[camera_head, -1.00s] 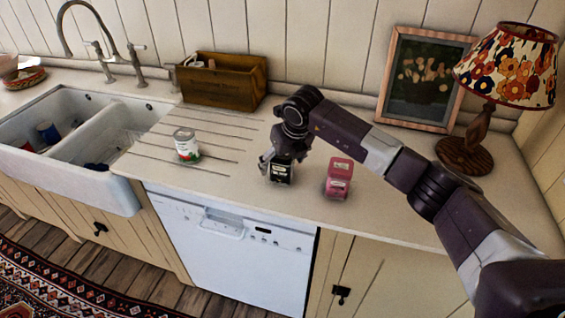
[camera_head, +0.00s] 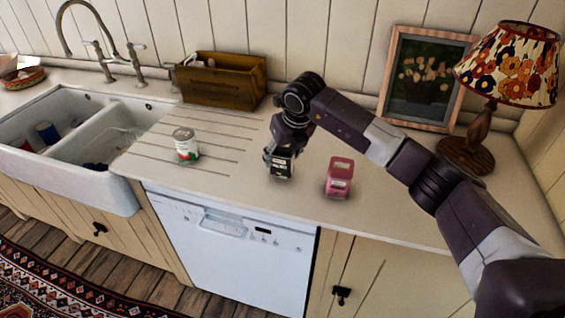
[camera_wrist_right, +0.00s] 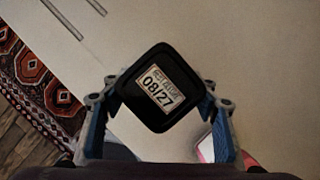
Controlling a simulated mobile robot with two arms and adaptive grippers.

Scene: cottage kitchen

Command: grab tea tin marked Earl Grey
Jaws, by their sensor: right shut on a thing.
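A black tea tin (camera_head: 282,170) with a pale label is at the middle of the worktop, held by my right gripper (camera_head: 281,155). The label's words are too small to read in the head view. In the right wrist view the dark lid of the tin (camera_wrist_right: 130,104) carries a sticker reading 08/27, and the blue-padded fingers of my right gripper (camera_wrist_right: 160,112) are closed on its two sides. The tin seems slightly above the counter. A pink-red tin (camera_head: 339,178) stands to its right, apart from it. My left gripper is not in view.
A white and green can (camera_head: 186,145) stands on the drainer grooves to the left. A wooden box (camera_head: 222,82) is at the back, with a framed picture (camera_head: 422,82) and a lamp (camera_head: 488,120) at the right. The counter's front edge (camera_head: 250,204) is close.

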